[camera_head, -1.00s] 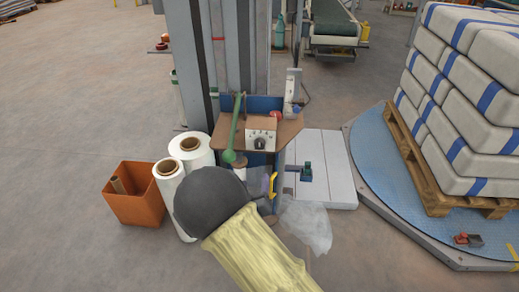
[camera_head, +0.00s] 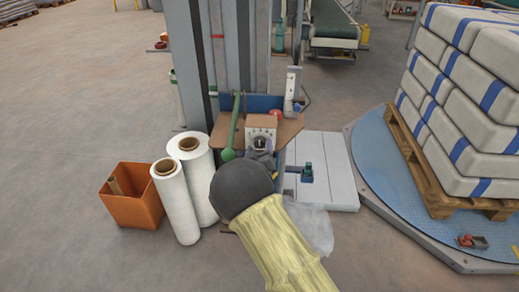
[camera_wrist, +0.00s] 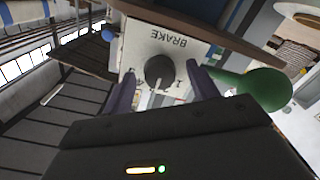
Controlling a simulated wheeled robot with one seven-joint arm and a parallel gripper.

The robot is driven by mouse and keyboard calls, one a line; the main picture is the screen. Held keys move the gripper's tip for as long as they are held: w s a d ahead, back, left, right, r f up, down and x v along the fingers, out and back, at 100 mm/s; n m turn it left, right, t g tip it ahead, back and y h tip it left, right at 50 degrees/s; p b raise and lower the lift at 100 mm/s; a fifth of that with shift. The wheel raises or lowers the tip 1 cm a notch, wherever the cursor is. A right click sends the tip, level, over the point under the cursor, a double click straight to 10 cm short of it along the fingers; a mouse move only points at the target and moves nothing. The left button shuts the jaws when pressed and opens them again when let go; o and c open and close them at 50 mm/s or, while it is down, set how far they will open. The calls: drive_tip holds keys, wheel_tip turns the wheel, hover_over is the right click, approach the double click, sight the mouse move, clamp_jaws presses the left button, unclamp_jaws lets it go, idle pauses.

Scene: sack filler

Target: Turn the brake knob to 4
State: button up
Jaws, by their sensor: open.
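The brake knob (camera_wrist: 159,70) is a round dark knob on a pale box (camera_head: 263,124) marked BRAKE, which reads upside down in the wrist view. A light pointer line on the knob points toward the bottom of that view. My gripper (camera_wrist: 162,78) is open, with one purple-grey finger on each side of the knob. I cannot tell whether the fingers touch it. In the head view my gripper (camera_head: 262,152) covers the area just below the knob.
The box stands on a brown shelf (camera_head: 286,130) at a grey column. A green lever with a round end (camera_head: 228,154) is close on the left. White film rolls (camera_head: 175,203) and an orange bin (camera_head: 133,196) stand left. A pallet of sacks (camera_head: 470,95) stands right on a blue turntable.

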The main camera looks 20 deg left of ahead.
drive_tip(key=shift+w+a, duration=0.1)
drive_tip(key=shift+w, duration=0.35)
drive_tip(key=shift+c, duration=0.5)
drive_tip(key=c, duration=0.9)
drive_tip(key=shift+m, duration=0.5)
drive_tip(key=shift+m+b, duration=0.9)
drive_tip(key=shift+m, duration=1.6)
drive_tip(key=o, duration=1)
